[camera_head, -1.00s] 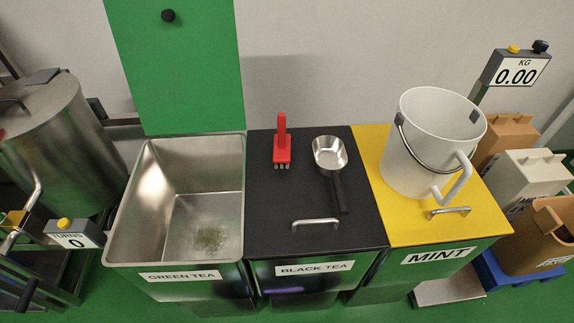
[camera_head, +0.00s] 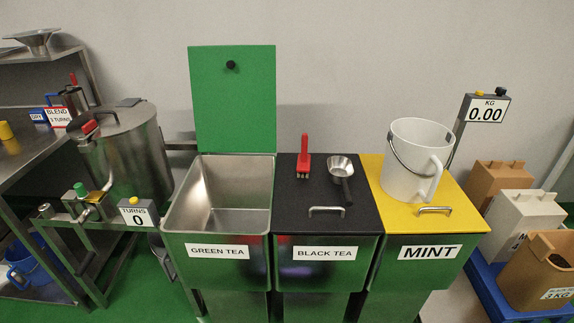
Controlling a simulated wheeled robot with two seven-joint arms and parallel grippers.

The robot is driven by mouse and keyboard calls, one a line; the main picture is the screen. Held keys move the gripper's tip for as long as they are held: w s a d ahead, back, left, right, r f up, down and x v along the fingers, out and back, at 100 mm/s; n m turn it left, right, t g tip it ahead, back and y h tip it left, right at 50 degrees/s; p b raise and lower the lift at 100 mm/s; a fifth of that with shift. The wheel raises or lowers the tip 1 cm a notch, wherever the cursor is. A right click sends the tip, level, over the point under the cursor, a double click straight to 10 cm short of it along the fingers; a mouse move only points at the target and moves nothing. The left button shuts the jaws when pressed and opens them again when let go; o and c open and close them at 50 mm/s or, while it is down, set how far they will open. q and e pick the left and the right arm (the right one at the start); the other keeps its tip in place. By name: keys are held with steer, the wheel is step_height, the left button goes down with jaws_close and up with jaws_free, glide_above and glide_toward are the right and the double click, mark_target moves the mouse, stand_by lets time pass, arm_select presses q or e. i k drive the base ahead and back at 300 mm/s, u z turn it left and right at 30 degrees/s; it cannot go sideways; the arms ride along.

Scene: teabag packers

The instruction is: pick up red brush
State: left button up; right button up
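The red brush (camera_head: 304,157) lies on the black lid (camera_head: 290,196) of the black tea bin, towards its back left, with its handle pointing to the back and its bristles to the front. A metal scoop (camera_head: 341,168) with a dark handle lies to its right on the same lid, apart from it. Neither of my grippers shows in the head view.
The green tea bin (camera_head: 168,215) on the left stands open, its green lid (camera_head: 232,100) raised. A white bucket (camera_head: 412,165) stands on the yellow mint lid (camera_head: 400,222). A steel drum (camera_head: 125,160) stands at left; cardboard boxes (camera_head: 535,270) are at right.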

mark_target(303, 166)
steer(key=u, duration=0.55)
steer(key=i, duration=0.65)
steer(key=u, duration=0.2)
